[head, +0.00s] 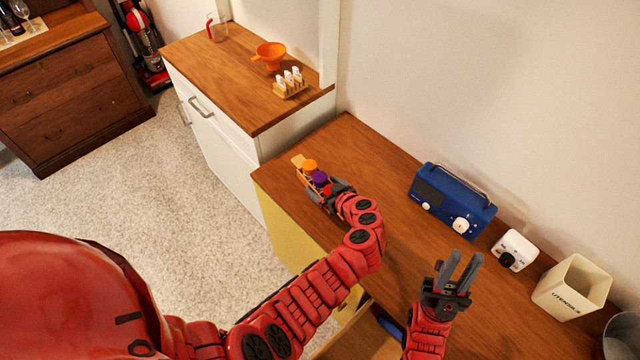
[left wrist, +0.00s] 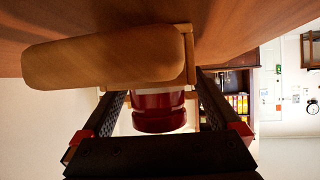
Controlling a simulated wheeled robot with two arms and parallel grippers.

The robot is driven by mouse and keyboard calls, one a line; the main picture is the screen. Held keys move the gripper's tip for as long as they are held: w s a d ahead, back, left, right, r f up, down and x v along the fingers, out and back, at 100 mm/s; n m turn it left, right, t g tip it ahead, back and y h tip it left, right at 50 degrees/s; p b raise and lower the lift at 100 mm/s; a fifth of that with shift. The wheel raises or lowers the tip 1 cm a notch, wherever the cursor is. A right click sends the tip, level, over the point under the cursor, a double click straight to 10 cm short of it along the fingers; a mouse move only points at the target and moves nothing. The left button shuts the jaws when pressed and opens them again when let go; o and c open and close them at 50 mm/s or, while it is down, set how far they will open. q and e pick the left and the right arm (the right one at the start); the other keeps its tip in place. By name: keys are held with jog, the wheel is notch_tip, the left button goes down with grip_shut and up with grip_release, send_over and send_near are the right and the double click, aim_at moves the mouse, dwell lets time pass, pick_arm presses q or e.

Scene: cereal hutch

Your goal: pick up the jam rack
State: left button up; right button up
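The jam rack (head: 299,163) is a small light wooden rack of jars, with an orange lid and a purple lid showing. It stands at the left end of the near wooden counter. My left gripper (head: 326,192) is at its near end and partly hides it. In the left wrist view, the left gripper's (left wrist: 160,110) two fingers lie on either side of the rack's wooden frame (left wrist: 110,55) and a dark red jar (left wrist: 158,108). Whether both fingers press on it I cannot tell. My right gripper (head: 459,272) is open and empty above the counter.
A blue radio (head: 452,200), a white device (head: 514,250) and a cream utensil pot (head: 572,288) stand along the wall. An open drawer (head: 350,338) lies below the counter's front. A toast rack (head: 291,83) and orange funnel (head: 269,55) are on the far cabinet.

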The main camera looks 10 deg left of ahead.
pick_arm(q)
jog(key=shift+w+a+f, duration=0.15)
jog(key=shift+f, duration=0.05)
jog(key=c, duration=0.7)
jog(key=shift+r, duration=0.1)
jog(key=c, duration=0.6)
jog(key=shift+o, duration=0.2)
